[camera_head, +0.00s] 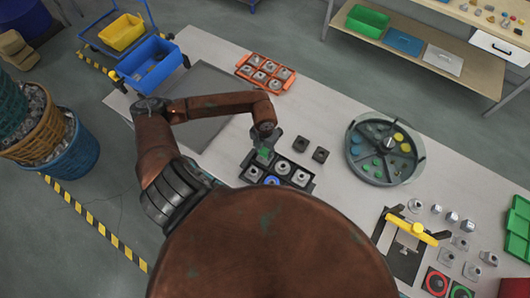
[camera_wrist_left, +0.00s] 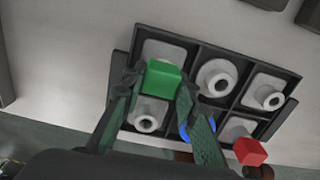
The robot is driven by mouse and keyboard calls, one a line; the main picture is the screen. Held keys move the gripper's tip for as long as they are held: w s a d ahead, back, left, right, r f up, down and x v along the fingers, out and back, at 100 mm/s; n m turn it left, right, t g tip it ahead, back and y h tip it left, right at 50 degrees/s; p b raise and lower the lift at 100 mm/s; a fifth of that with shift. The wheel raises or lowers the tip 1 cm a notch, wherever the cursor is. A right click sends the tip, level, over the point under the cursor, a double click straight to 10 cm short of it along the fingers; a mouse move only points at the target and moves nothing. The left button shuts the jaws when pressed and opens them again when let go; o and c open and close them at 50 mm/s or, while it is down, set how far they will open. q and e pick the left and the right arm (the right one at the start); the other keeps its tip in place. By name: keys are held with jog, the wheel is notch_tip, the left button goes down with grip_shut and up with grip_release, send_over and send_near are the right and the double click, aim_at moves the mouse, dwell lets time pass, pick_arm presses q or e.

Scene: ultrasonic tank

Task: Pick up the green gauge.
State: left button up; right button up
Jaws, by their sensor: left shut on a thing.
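The green gauge shows as a green block (camera_wrist_left: 162,80) between the fingertips in the left wrist view, and as a small green patch (camera_head: 263,153) in the head view. My left gripper (camera_head: 265,144) is shut on it, over the far left part of a black compartment tray (camera_wrist_left: 228,46). The tray also shows in the head view (camera_head: 293,161). I cannot tell whether the gauge touches the tray. The fingers hide part of the near compartments. My right gripper is not in view.
Two dark square blocks (camera_head: 311,149) sit beside the tray. An orange tray (camera_head: 265,72) and a round grey tank (camera_head: 383,147) stand farther off.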

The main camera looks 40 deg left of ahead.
pick_arm(q)
jog(key=c, duration=0.3)
jog(key=shift+r+b, duration=0.5)
jog(key=shift+r, duration=0.3)
jog(key=s+d+r+b, duration=0.4)
jog(key=s+d+r, duration=0.2)
jog(key=s+r, duration=0.5)
jog(key=shift+s+r, duration=0.25)
jog(key=shift+s, duration=0.55)
jog(key=shift+w+d+f, duration=0.1)
